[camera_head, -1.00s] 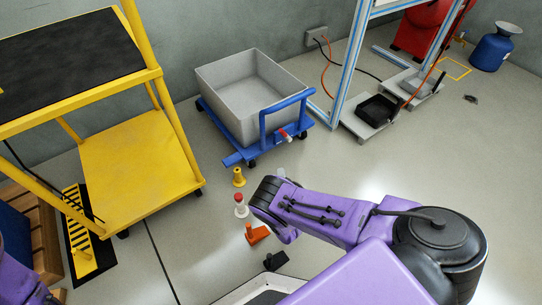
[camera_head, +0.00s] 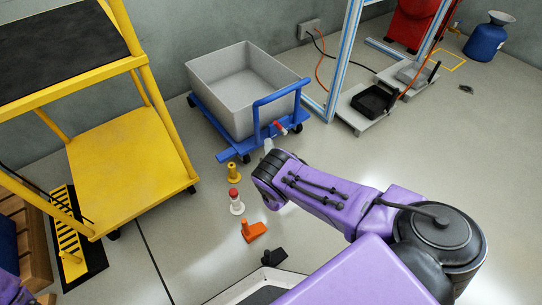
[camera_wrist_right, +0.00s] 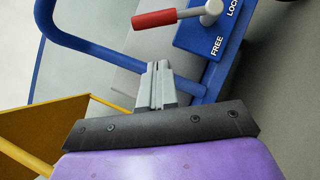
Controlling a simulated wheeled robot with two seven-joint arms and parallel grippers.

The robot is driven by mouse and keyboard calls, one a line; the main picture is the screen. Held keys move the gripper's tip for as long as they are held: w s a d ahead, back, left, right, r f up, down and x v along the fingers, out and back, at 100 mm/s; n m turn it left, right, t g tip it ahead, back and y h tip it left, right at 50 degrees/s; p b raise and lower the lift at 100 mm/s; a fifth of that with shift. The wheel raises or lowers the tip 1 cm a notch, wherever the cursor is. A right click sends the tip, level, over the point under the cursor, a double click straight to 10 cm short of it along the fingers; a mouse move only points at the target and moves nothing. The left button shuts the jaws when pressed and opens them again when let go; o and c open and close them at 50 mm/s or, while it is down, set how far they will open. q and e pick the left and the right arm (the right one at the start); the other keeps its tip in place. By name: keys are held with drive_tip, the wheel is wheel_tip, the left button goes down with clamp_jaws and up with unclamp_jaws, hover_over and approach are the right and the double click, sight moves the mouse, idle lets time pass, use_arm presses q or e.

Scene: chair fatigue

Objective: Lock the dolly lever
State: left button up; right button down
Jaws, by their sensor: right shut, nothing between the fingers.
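The blue dolly (camera_head: 219,146) carries a grey bin (camera_head: 241,97) near the back wall. Its red-handled lever (camera_head: 279,127) sits low on the end by the blue push handle (camera_head: 280,94). In the right wrist view the red lever (camera_wrist_right: 166,18) points left from a pale pivot, beside a blue plate (camera_wrist_right: 222,42) marked FREE and LOCK. The handle points nearer FREE than LOCK. My right gripper (camera_head: 268,143) is shut and empty, just in front of the dolly. In the right wrist view its closed fingertips (camera_wrist_right: 156,68) are below the lever, apart from it in the picture.
A yellow shelf cart (camera_head: 131,160) stands left. Yellow (camera_head: 233,173), white-and-red (camera_head: 236,203), orange (camera_head: 254,232) and black (camera_head: 275,257) pieces stand on the floor near my right arm. A blue-framed rack (camera_head: 343,62) is right of the dolly. Floor between cart and dolly is fairly clear.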

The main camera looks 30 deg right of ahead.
sight(279, 127)
use_arm(q)
drive_tip(key=shift+s+a+f+m+g, duration=0.1)
drive_tip(key=shift+s+m+g, duration=0.2)
drive_tip(key=shift+s, duration=0.05)
use_arm(e)
drive_tip(key=d+r, duration=0.1)
drive_tip(key=w+d+r, duration=0.1)
drive_tip(key=d, duration=0.1)
drive_tip(key=shift+w+d, duration=0.15)
drive_tip(key=shift+d, duration=0.1)
